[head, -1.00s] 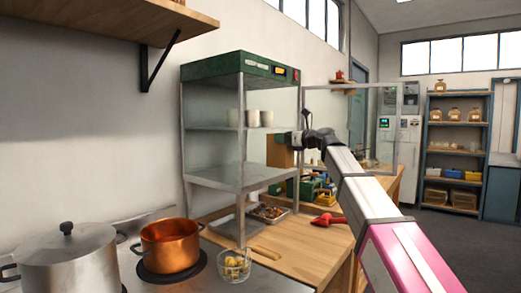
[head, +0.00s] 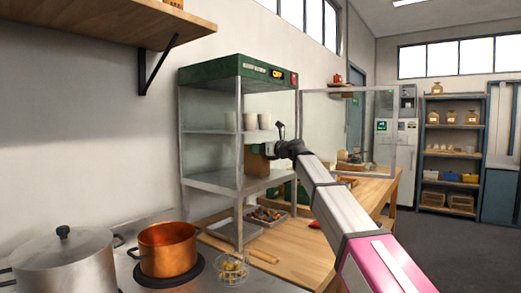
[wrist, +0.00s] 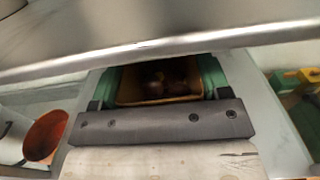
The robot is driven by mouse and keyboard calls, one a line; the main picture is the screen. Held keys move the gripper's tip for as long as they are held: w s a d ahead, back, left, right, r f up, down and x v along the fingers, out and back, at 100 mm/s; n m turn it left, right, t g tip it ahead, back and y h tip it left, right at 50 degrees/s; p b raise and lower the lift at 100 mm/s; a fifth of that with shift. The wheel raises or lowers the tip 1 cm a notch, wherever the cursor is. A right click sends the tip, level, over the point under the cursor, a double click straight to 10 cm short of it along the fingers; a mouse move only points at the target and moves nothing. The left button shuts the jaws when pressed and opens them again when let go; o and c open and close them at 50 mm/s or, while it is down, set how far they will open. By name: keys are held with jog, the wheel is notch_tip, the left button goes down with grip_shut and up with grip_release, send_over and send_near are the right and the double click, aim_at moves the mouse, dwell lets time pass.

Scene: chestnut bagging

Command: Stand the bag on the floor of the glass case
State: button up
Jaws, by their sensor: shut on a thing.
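The glass case (head: 240,72) has a green top with a lit display, metal posts, a middle shelf and a metal floor (head: 222,180). Its glass door (head: 347,130) stands open to the right. My gripper (head: 267,149) reaches in below the middle shelf, shut on a brown bag (head: 256,166). The bag looks upright, just over or at the case floor; I cannot tell whether it touches. In the wrist view the bag's open mouth (wrist: 160,99) shows dark chestnuts inside, between the green fingers. A metal shelf edge (wrist: 160,47) crosses close above it.
Pale cups (head: 249,121) stand on the middle shelf. A copper pot (head: 168,247), a steel pot (head: 65,262) and a glass bowl (head: 232,270) are at the near left.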

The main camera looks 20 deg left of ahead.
jog(key=shift+f, duration=0.15)
jog(key=o, duration=1.5)
jog(key=shift+c, duration=0.2)
jog(key=v, duration=1.2)
jog(key=shift+r, duration=0.2)
